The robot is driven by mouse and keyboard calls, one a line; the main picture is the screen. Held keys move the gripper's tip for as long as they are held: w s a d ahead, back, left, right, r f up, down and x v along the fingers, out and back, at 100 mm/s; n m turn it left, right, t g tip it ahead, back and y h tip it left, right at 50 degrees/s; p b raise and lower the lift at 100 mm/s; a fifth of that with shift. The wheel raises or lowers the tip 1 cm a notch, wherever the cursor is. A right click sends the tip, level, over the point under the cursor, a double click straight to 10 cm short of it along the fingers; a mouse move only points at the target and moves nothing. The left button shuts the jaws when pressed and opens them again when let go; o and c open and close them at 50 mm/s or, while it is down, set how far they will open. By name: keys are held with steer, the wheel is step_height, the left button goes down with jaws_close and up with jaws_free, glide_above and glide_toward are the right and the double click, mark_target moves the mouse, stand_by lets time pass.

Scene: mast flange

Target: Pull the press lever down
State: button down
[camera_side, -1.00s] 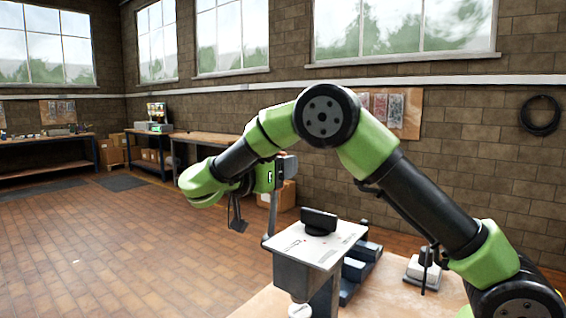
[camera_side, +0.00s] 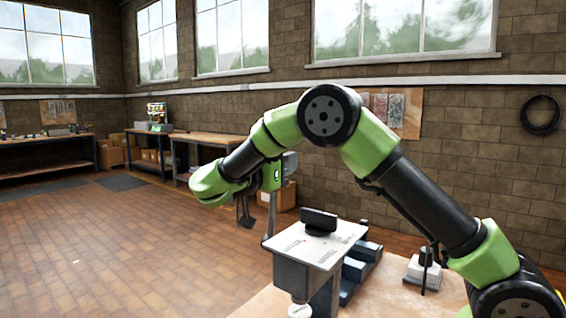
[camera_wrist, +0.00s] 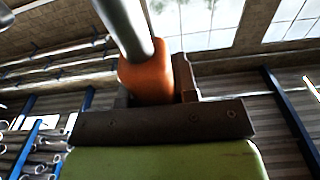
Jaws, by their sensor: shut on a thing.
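The press (camera_side: 295,270) is a grey box with a pale top panel and a small dark block on top, at the front of the bench in the side view. A thin grey rod (camera_side: 270,215) stands at its left edge, running up towards my wrist. The press lever shows in the wrist view as a grey shaft (camera_wrist: 122,28) with an orange grip (camera_wrist: 147,82). My gripper (camera_wrist: 155,98) is shut on the orange grip. In the side view, my gripper (camera_side: 244,210) hangs left of the press, and the orange grip cannot be made out there.
The wooden bench top (camera_side: 262,303) carries the press. Dark blue-grey blocks (camera_side: 362,262) lie behind it, and a white block with a dark post (camera_side: 424,270) stands further right. Open brick floor (camera_side: 120,250) lies left. Workbenches and boxes line the far wall.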

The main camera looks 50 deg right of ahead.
steer(key=shift+a+r+h, duration=0.2)
steer(key=shift+a+h, duration=1.1)
steer(key=shift+a, duration=0.5)
steer(key=c, duration=0.9)
jaws_free()
steer(key=v, duration=0.4)
steer(key=r, duration=0.4)
steer(key=a+r, duration=0.1)
steer(key=r, duration=0.1)
steer(key=shift+r, duration=0.4)
